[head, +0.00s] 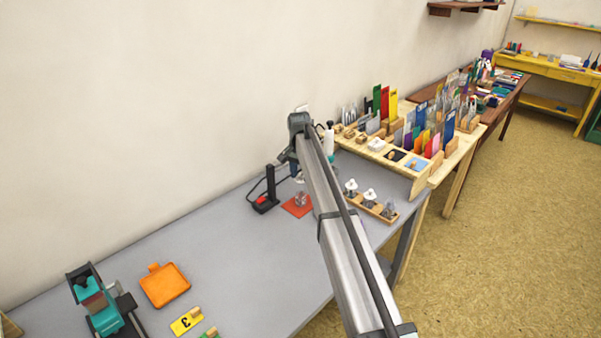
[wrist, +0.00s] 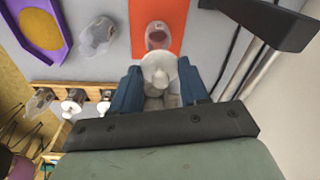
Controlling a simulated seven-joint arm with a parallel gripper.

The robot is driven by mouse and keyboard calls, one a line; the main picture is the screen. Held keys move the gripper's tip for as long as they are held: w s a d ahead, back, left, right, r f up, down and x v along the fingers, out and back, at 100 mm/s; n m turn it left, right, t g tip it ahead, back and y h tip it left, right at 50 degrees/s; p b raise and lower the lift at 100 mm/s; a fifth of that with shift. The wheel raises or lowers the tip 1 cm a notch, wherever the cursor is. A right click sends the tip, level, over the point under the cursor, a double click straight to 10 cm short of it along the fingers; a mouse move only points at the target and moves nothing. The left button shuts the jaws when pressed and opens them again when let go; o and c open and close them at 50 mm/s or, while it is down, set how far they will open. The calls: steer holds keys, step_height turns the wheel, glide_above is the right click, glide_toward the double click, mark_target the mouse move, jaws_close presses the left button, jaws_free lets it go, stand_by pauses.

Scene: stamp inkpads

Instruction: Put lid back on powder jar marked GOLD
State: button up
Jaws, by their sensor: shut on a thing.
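My gripper (wrist: 159,84) is shut on a white round lid (wrist: 157,68), held between its blue fingers. An open clear jar (wrist: 158,36) stands on the orange-red mat (wrist: 143,14), just beyond the lid in the wrist view. The lid overlaps the jar's near edge in the picture; I cannot tell the height between them. In the head view the jar (head: 301,198) shows on the mat (head: 291,208), and my arm hides most of the gripper. No GOLD marking is legible.
A clear vessel (wrist: 98,38) and a purple tray with a gold pad (wrist: 63,50) lie left of the mat in the wrist view. A black stand (head: 270,186) is close by the mat. The grey tabletop (head: 235,265) has free room in front.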

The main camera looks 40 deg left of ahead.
steer(key=shift+f, duration=2.95)
steer(key=shift+f, duration=0.1)
steer(key=o, duration=1.1)
steer(key=o, duration=0.4)
steer(key=shift+o, duration=0.2)
steer(key=shift+r, duration=3.5)
steer(key=shift+c, duration=0.3)
